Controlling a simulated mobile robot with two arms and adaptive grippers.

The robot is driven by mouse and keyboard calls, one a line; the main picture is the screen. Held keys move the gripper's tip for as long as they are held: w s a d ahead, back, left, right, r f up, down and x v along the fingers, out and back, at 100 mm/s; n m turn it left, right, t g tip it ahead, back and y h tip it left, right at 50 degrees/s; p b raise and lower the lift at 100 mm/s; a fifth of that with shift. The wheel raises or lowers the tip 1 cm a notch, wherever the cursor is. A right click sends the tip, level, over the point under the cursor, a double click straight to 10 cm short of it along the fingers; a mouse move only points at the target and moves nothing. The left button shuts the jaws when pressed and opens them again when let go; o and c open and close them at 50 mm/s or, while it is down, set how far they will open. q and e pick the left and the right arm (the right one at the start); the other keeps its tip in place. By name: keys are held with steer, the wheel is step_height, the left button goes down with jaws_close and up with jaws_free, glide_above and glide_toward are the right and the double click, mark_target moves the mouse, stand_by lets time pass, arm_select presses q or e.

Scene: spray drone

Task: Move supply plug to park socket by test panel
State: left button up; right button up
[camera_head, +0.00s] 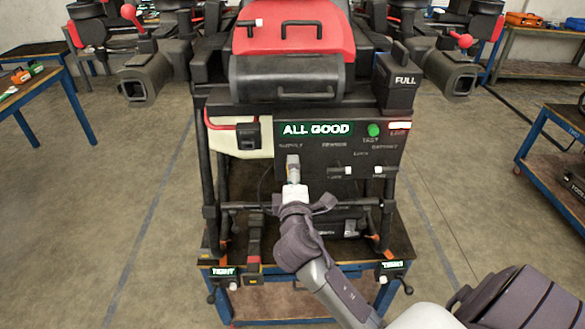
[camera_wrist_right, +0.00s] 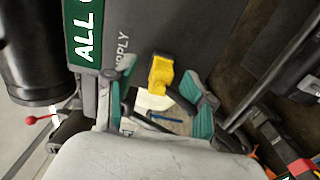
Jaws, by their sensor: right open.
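The test panel (camera_head: 345,140) is the dark board on the front of the drone, with a lit ALL GOOD display (camera_head: 316,129). Below its SUPPLY label a pale grey plug (camera_head: 293,165) stands out of the panel. In the right wrist view a yellow plug body (camera_wrist_right: 160,76) shows just beyond and between my finger pads. My right gripper (camera_head: 294,188) is right in front of the SUPPLY position, its fingers open on either side of the plug. I cannot tell whether they touch it. I cannot pick out the park socket. My left gripper is not in view.
Two white-tipped fittings (camera_head: 378,170) stick out at the panel's lower right, near a green button (camera_head: 374,130). Drone legs and a blue-framed cart (camera_head: 290,303) stand below. Side tables (camera_head: 40,88) flank the cart, with open floor (camera_head: 150,180) between.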

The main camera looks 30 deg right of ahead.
jaws_close()
steer(key=shift+a, duration=0.1)
stand_by(0.3)
steer(key=shift+v, duration=2.95)
